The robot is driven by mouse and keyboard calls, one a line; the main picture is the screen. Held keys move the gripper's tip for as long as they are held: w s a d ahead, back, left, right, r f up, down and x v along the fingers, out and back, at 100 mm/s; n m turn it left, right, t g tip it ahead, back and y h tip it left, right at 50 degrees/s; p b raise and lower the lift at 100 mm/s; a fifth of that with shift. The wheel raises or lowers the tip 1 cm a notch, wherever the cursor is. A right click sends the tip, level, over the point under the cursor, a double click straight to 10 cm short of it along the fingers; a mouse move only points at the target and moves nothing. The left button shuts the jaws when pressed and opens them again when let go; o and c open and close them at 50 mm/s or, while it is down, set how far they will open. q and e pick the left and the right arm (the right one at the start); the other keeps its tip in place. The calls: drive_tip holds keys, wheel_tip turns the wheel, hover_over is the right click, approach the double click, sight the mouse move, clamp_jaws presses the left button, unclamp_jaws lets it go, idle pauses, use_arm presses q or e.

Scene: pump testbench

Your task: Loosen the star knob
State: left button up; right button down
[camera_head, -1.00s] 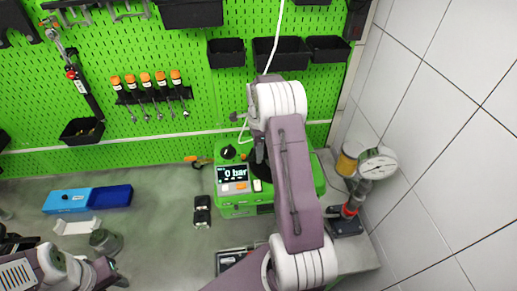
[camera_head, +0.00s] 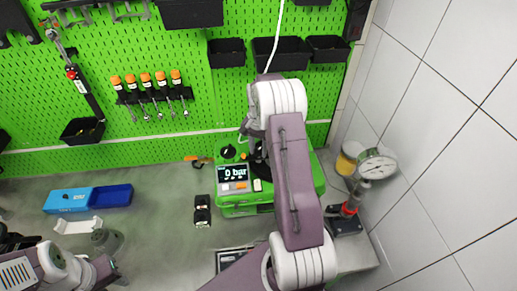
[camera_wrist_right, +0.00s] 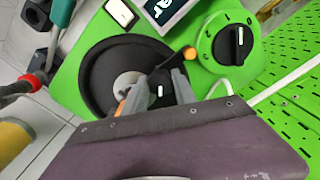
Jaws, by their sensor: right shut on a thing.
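The green pump unit (camera_head: 247,208) stands on the bench with its display reading 0 bar. My right gripper (camera_head: 258,155) reaches down onto its top and is largely hidden behind my own arm in the head view. In the right wrist view the fingers of my right gripper (camera_wrist_right: 156,94) are shut around a small black knob (camera_wrist_right: 160,91), which I take to be the star knob. It sits within a round black recess (camera_wrist_right: 98,75) and is partly covered by the fingers. My left gripper (camera_head: 116,274) hangs at the lower left, away from the pump; its jaws are unclear.
A black dial with a white mark (camera_wrist_right: 231,45) sits on the pump beside the recess. A pressure gauge (camera_head: 377,166) stands to the right near the tiled wall. A blue tray (camera_head: 68,200) lies left on the bench. The green pegboard (camera_head: 180,40) is behind.

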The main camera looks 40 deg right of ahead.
drive_tip(key=n, duration=0.4)
drive_tip(key=shift+w+d+r+n, duration=0.1)
drive_tip(key=shift+w+r+n, duration=0.05)
drive_tip(key=shift+r+n, duration=0.15)
drive_tip(key=shift+n, duration=1.9)
drive_tip(key=shift+f, duration=0.1)
drive_tip(key=c, duration=1.2)
unclamp_jaws()
drive_tip(key=shift+c, duration=0.2)
drive_tip(key=shift+o, duration=1.2)
drive_tip(key=shift+s, duration=0.3)
